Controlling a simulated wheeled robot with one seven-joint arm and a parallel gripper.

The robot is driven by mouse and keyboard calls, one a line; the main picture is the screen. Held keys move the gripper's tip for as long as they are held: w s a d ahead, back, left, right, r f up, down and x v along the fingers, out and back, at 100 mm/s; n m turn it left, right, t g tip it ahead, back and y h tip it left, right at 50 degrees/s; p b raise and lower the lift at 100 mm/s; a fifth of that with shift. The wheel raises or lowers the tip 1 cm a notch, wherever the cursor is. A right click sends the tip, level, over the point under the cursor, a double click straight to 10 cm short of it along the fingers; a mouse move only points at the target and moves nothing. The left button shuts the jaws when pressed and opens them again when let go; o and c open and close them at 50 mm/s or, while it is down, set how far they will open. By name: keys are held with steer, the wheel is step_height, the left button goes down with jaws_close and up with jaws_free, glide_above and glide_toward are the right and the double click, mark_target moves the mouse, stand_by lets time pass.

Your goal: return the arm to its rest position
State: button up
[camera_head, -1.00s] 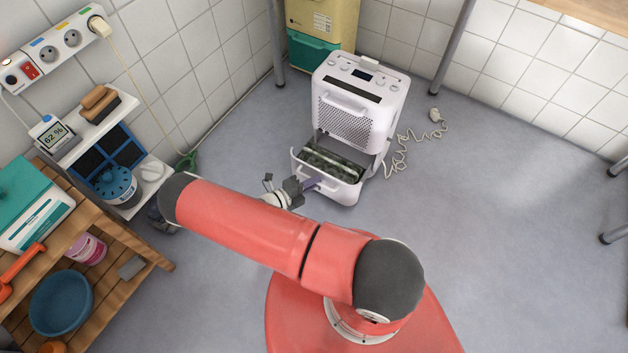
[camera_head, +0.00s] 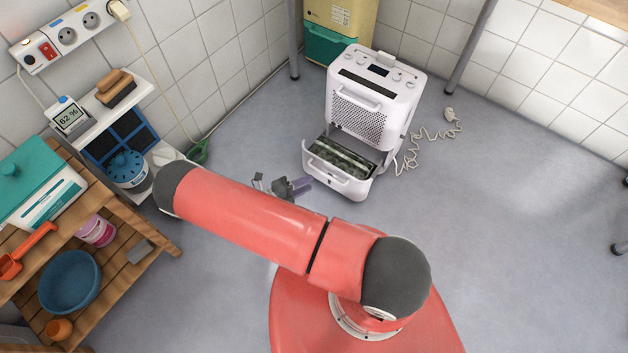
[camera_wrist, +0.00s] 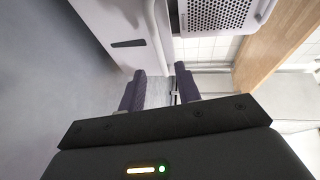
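My gripper (camera_head: 303,187) is over the floor, just left of the white dehumidifier (camera_head: 372,103) in the head view, with a small gap between them. In the wrist view my gripper (camera_wrist: 161,78) shows two purple fingers standing apart with nothing between them. My red arm with dark joint caps stretches across the lower middle of the head view, bent and low. The tank's white front (camera_wrist: 125,32) is close ahead of the fingers in the wrist view.
A wooden shelf (camera_head: 150,262) with a blue bowl (camera_head: 69,281) stands at the left. A cord (camera_head: 421,140) lies right of the dehumidifier. The floor at right is mostly clear.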

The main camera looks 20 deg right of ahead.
steer(key=shift+s+a+r, duration=0.1)
steer(key=shift+a, duration=0.2)
stand_by(0.4)
step_height(320, 180, up, 28)
steer(key=m+g+y, duration=0.6)
steer(key=m+y, duration=0.3)
steer(key=m, duration=1.2)
steer(key=s+d+r+m+t+y+p, duration=0.1)
steer(key=s+r+m+t+y, duration=0.2)
steer(key=s+r+m, duration=0.5)
steer(key=s+d+r+m+t+y+p, duration=0.1)
steer(key=s+d+r+m+t+y, duration=0.1)
steer(key=s+r+m, duration=0.6)
step_height(320, 180, up, 6)
steer(key=m+t+y, duration=0.1)
steer(key=m+t, duration=0.1)
steer(key=m, duration=0.1)
steer(key=shift+s+d+t, duration=0.3)
steer(key=shift+s, duration=0.1)
